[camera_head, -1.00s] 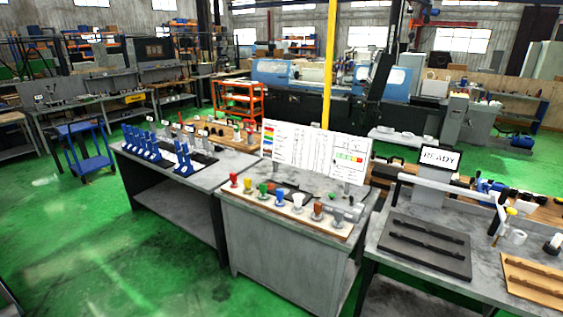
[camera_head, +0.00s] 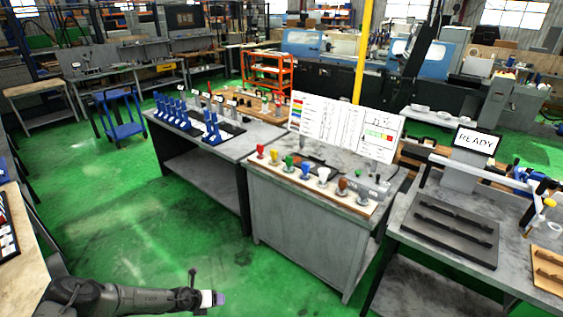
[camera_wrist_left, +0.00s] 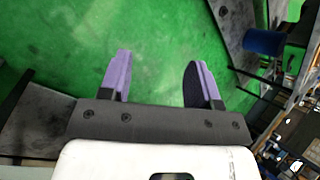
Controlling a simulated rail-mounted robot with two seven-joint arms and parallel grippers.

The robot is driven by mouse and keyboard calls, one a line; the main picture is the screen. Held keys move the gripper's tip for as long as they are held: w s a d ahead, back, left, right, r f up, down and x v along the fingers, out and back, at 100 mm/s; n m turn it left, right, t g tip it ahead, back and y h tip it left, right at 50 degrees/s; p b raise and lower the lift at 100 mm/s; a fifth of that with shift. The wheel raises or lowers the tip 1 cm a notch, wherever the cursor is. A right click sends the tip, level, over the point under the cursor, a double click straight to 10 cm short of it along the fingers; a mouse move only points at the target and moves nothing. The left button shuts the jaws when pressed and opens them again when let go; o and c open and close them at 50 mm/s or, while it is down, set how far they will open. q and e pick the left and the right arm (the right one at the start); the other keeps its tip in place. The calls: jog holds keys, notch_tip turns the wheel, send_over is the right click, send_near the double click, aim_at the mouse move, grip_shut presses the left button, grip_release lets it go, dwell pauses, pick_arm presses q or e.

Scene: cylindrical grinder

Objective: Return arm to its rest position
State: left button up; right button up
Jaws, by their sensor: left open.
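My left gripper (camera_head: 218,299) is at the bottom of the head view, on a dark arm that comes in from the left. It is over the green floor, in front of the grey benches and apart from them. In the left wrist view my left gripper (camera_wrist_left: 157,75) shows two purple fingers spread apart, with only green floor between them. It is open and empty. My right gripper is not in view.
A grey bench (camera_head: 300,225) carries several coloured knobs and a white chart board (camera_head: 345,127). A bench with blue holders (camera_head: 185,118) stands left of it. A READY screen (camera_head: 477,141) stands at right. A table edge (camera_head: 25,245) is at far left. Green floor (camera_head: 140,225) is clear between.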

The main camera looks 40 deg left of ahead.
pick_arm(q)
jog(key=w+d+r+n+t+y, duration=0.3)
jog(key=w+d+r+n, duration=0.25)
jog(key=d+r, duration=0.3)
jog(key=w+d+r+n+t+y, duration=0.3)
jog(key=w+d+r+n, duration=0.2)
jog(key=d+r+n, duration=0.3)
jog(key=s+d+r+n+g+p, duration=0.2)
jog(key=s+d+r+n+g, duration=0.1)
jog(key=s+d+r+n, duration=0.25)
jog(key=s+d+r+n+g+h+p, duration=0.1)
jog(key=s+d+r+n+h+p, duration=0.1)
jog(key=s+d+r, duration=0.4)
jog(key=s+d+r+n+g+h+p, duration=0.1)
jog(key=s+d+r+n+h+p, duration=0.1)
jog(key=s+r, duration=0.35)
jog(key=s+f+n+g+p, duration=0.1)
jog(key=s+f, duration=0.3)
jog(key=s, duration=0.5)
jog(key=s+f+n+g+p, duration=0.2)
jog(key=s+f+g, duration=0.1)
jog(key=s, duration=0.6)
jog(key=shift+f+n+g+h+p, duration=0.3)
jog(key=shift+f+n+g, duration=0.1)
jog(key=shift+f, duration=0.4)
